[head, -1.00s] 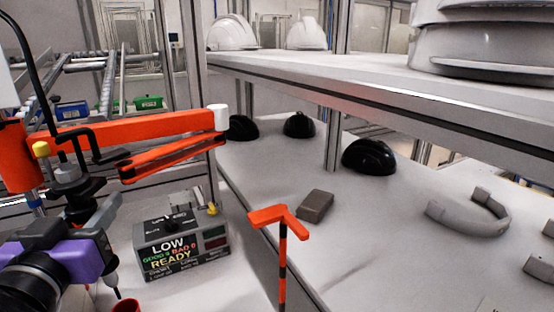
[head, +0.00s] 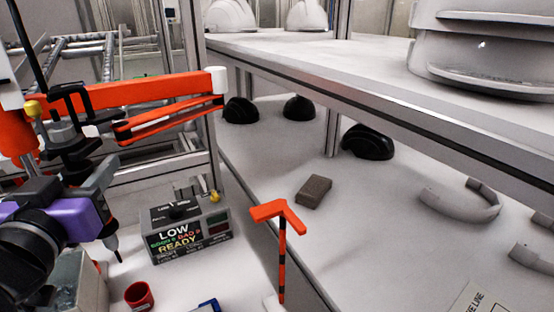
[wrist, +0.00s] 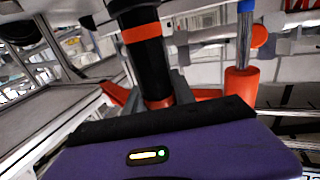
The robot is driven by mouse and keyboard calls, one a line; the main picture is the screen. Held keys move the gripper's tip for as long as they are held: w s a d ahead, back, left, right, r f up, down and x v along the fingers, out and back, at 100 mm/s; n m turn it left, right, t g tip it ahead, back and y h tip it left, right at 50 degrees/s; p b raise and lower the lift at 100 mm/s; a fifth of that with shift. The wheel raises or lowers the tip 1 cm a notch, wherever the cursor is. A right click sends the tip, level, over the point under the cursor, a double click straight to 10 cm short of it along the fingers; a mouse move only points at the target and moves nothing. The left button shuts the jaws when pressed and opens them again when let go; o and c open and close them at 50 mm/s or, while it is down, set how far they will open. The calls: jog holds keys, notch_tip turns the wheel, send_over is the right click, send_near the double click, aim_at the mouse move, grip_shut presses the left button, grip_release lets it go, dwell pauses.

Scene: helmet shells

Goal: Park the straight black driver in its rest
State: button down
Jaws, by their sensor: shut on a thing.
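The straight black driver (wrist: 147,62), with orange bands, stands up between the jaws in the wrist view. My gripper (head: 102,205) is shut on it at the left of the head view. A thin dark tip of the driver (head: 111,243) points down below the jaws; most of its body is hidden there by the gripper and the arm. The tip is above the bench, behind a small red cup (head: 139,296). I cannot tell whether this cup is the rest.
A control box (head: 185,232) reading LOW and READY stands just right of the gripper. An orange folding arm (head: 150,95) hangs above. An orange-topped striped post (head: 281,250) rises at the bench's right. Black helmet shells (head: 367,143) sit on the long table beyond.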

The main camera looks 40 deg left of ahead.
notch_tip(320, 180, up, 7)
jog(key=p, duration=0.4)
jog(key=shift+f, duration=0.25)
jog(key=w+d+p, duration=0.1)
jog(key=w+d, duration=0.2)
jog(key=d, duration=0.5)
jog(key=shift+d, duration=0.25)
jog(key=w+d+p, duration=0.2)
jog(key=d, duration=0.6)
jog(key=shift+w, duration=0.35)
jog(key=w+d+p, duration=0.1)
jog(key=w+d, duration=0.2)
jog(key=d, duration=0.5)
dwell(0.6)
jog(key=shift+d+p, duration=0.1)
jog(key=shift+p, duration=0.2)
